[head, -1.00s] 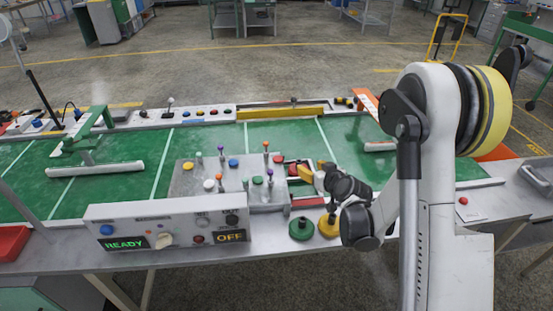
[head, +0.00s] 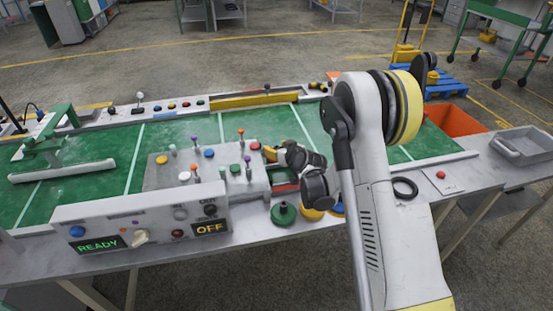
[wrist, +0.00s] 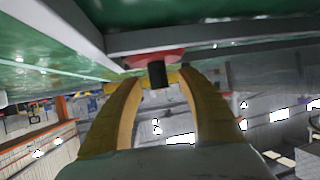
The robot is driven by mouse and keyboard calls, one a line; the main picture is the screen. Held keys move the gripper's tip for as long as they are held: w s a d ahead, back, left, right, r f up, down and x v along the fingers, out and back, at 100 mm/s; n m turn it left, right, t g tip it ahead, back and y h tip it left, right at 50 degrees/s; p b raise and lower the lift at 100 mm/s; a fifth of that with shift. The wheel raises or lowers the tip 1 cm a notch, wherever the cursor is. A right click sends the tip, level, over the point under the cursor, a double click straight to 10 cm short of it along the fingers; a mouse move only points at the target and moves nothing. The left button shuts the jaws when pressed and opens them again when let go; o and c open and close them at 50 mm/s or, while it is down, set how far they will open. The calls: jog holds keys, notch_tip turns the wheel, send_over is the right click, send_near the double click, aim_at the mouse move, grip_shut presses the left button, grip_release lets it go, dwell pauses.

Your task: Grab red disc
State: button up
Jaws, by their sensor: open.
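A red disc (wrist: 155,58) with a black knob (wrist: 157,75) shows in the wrist view, just beyond my fingertips. My gripper (wrist: 160,80) is open, with its two yellow fingers on either side of the knob; I cannot tell whether they touch it. In the head view my gripper (head: 270,153) is at the right end of the grey peg board (head: 215,183), beside a red disc (head: 255,146) at the board's back right corner. My wrist hides part of that area.
A control box (head: 150,224) reading READY and OFF stands in front of the board. A green knobbed disc (head: 284,213) and a yellow disc (head: 311,213) sit at the table's front edge. A green frame (head: 50,140) stands at left; green surface between is clear.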

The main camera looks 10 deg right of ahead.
grip_shut()
jog(key=shift+r, duration=0.15)
